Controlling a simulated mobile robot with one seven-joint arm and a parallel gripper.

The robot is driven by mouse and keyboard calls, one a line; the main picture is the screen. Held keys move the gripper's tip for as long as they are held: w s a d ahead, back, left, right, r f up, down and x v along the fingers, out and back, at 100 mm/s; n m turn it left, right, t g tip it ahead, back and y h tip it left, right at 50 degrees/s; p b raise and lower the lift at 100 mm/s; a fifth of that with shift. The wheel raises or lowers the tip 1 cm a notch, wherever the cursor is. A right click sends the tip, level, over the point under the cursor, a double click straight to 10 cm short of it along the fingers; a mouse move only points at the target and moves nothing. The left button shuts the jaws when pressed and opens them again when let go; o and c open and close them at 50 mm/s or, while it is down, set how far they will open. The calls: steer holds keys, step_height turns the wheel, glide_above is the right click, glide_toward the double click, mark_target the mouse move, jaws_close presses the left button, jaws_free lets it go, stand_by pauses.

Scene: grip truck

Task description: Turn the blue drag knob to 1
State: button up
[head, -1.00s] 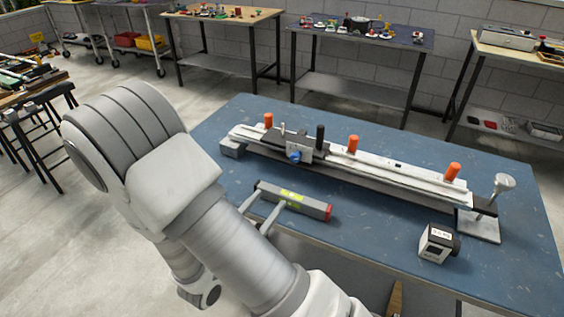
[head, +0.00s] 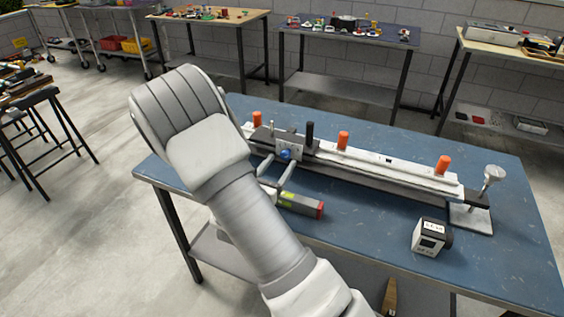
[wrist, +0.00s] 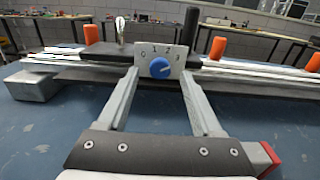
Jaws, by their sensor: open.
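The blue drag knob (wrist: 160,68) sits on a light plate (wrist: 146,54) marked 0, 1, 2, 3 on the carriage of the slide rail. A pale pointer mark on the knob is too small to read surely. The knob also shows in the head view (head: 285,154). My gripper (wrist: 158,75) is open, with one finger on each side of the knob in the wrist view. In the head view my gripper (head: 278,165) is at the front of the carriage. I cannot tell whether the fingers touch the plate or knob.
The long rail (head: 385,175) with orange posts (head: 343,140) lies across the blue table (head: 400,130). A black upright handle (head: 310,131) stands on the carriage. A small white box (head: 430,236) stands front right.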

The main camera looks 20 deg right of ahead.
steer(key=shift+x, duration=1.05)
jaws_close()
